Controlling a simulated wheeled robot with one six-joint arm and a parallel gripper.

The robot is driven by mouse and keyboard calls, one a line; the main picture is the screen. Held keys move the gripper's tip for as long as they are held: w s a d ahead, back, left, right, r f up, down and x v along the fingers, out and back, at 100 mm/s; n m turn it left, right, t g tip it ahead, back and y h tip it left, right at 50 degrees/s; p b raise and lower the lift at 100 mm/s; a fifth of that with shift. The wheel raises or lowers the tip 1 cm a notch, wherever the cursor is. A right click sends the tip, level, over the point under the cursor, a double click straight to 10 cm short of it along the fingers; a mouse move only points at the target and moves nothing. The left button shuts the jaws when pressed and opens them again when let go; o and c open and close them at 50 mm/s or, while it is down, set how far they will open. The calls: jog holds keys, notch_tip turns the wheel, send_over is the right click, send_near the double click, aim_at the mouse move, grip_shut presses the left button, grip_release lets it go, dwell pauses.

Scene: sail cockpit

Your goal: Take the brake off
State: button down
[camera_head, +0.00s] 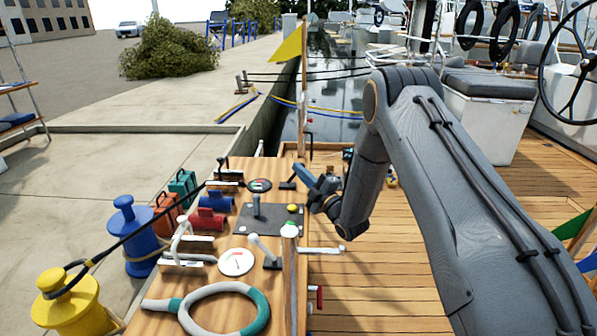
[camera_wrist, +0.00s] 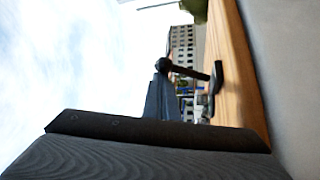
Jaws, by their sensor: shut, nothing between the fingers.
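No lever carries a readable brake label, so I cannot tell for sure which one is the brake. A small black lever (camera_head: 288,184) stands at the far part of the wooden console, just left of my gripper (camera_head: 303,178). In the wrist view a black lever with a round knob (camera_wrist: 189,71) rises from a dark base on wood, beyond the finger of my gripper (camera_wrist: 160,105). My gripper is shut and empty, apart from the knob as far as I can see. A grey lever (camera_head: 256,205) stands on the dark panel (camera_head: 272,226).
Blue (camera_head: 140,262) and yellow (camera_head: 68,305) bollards stand left. A yellow flag (camera_head: 287,48) rises behind. Open deck lies right.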

jog(key=s+p, duration=0.1)
jog(key=s, duration=0.2)
jog(key=s+d+f+p, duration=0.1)
jog(key=s, duration=0.2)
jog(key=s+p, duration=0.1)
jog(key=s, duration=0.2)
jog(key=shift+s+d+f+p, duration=0.1)
jog(key=shift+d+f+p, duration=0.2)
jog(key=shift+d+f, duration=0.1)
jog(key=shift+a, duration=0.1)
jog(key=shift+w+r, duration=0.35)
jog(key=shift+r, duration=0.05)
jog(key=s+d+r+m+g+h+p, duration=0.7)
jog(key=d+r+m+h, duration=0.25)
jog(key=d+m, duration=0.25)
jog(key=s+d+r+m+g+p, duration=0.1)
jog(key=s+r+m+g, duration=0.2)
jog(key=s, duration=0.8)
jog(key=s+d+r+m+g+h+p, duration=0.1)
jog(key=s+d+r+m+g, duration=0.1)
jog(key=s, duration=0.9)
jog(key=s+d+r+m+g+h+p, duration=0.1)
jog(key=s+r+m+g, duration=0.2)
jog(key=s, duration=0.9)
jog(key=shift+d+r+m+g, duration=0.2)
jog(key=shift+r+m+g, duration=0.15)
jog(key=shift+m+g, duration=0.55)
